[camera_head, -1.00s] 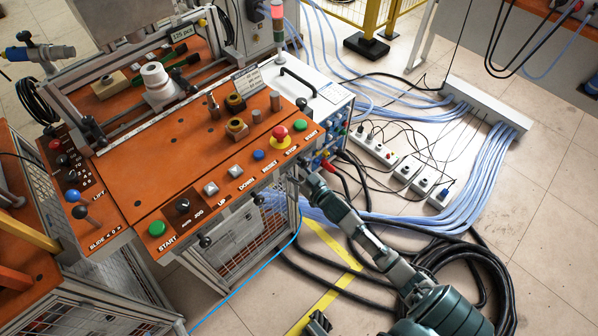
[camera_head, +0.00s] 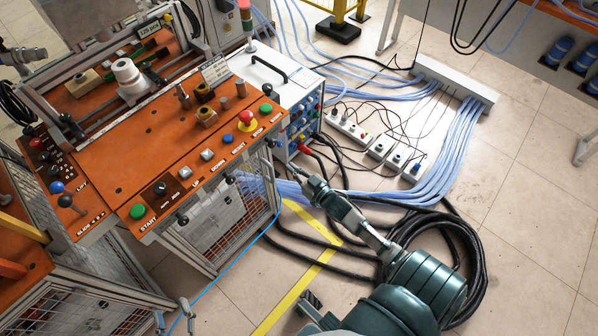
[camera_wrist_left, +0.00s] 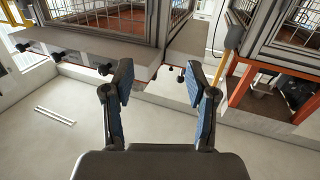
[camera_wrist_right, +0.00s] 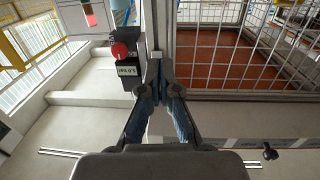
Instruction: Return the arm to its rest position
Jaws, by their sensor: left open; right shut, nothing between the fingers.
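My right gripper (camera_head: 288,168), at the end of my green arm, is by the front right corner of the orange control console (camera_head: 150,160), below its right START button (camera_head: 266,107). In the right wrist view its fingers (camera_wrist_right: 163,75) are shut with nothing between them. A red button on a dark box (camera_wrist_right: 119,50) shows just beyond them. My left gripper (camera_head: 174,316) is at the bottom edge of the head view, left of centre. In the left wrist view its fingers (camera_wrist_left: 160,85) are spread and empty.
The white unit with a black handle (camera_head: 268,75) stands right of the console. Black cables (camera_head: 455,235) loop on the floor around my right arm, and power strips (camera_head: 380,150) lie behind. Open floor (camera_head: 530,220) is at the right. A mesh-sided cabinet (camera_head: 80,290) is at lower left.

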